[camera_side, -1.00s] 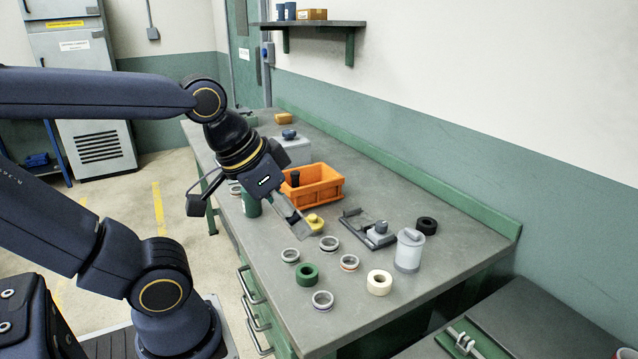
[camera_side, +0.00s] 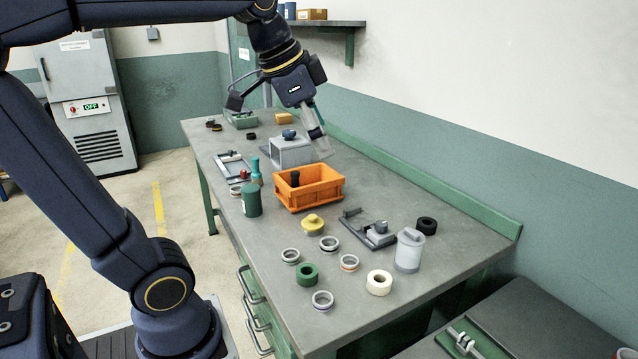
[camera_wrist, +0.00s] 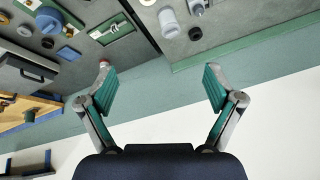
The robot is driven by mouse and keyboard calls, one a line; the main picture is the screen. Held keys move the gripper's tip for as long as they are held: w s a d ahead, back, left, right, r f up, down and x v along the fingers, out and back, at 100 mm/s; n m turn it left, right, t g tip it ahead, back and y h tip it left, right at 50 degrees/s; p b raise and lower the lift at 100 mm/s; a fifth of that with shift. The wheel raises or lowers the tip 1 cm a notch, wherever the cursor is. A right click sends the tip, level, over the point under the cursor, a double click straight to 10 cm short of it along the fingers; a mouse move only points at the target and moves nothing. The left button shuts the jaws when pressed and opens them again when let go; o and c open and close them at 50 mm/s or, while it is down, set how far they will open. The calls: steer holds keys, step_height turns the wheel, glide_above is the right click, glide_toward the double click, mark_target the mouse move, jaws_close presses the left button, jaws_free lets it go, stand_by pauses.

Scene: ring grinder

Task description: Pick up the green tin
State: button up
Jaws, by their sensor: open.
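The green tin (camera_side: 251,201), a dark green cylinder, stands upright on the bench at the front left of the orange crate. My gripper (camera_side: 318,148) is raised above the far right part of the bench, behind the crate and well away from the tin. In the wrist view my gripper (camera_wrist: 161,84) is open, with its two fingers wide apart and nothing between them. I cannot make out the tin in the wrist view.
An orange crate (camera_side: 311,195) holding a dark item stands beside the tin. A teal bottle (camera_side: 256,172) is just behind the tin. A grey box (camera_side: 289,152) is near my gripper. Several rings, a yellow knobbed part (camera_side: 313,224) and a grey canister (camera_side: 409,250) lie nearer.

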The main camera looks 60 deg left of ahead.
steer(key=w+a+r, duration=0.1)
steer(key=w+a, duration=0.5)
steer(key=a, duration=0.4)
steer(key=w+a+f+n+g+y, duration=0.1)
steer(key=a+f+g, duration=0.15)
steer(key=a, duration=0.65)
steer(key=w+a+f+n+g, duration=0.1)
steer(key=a+f, duration=0.2)
steer(key=a, duration=0.6)
steer(key=n+g+h, duration=0.1)
steer(key=n+g, duration=0.1)
steer(key=n, duration=0.1)
glide_above(249, 188)
step_height(249, 188, down, 14)
step_height(249, 188, down, 10)
steer(key=shift+a+f, duration=0.1)
steer(key=f, duration=0.6)
steer(key=shift+w+f, duration=0.2)
steer(key=shift+w, duration=0.05)
steer(key=c, duration=1.1)
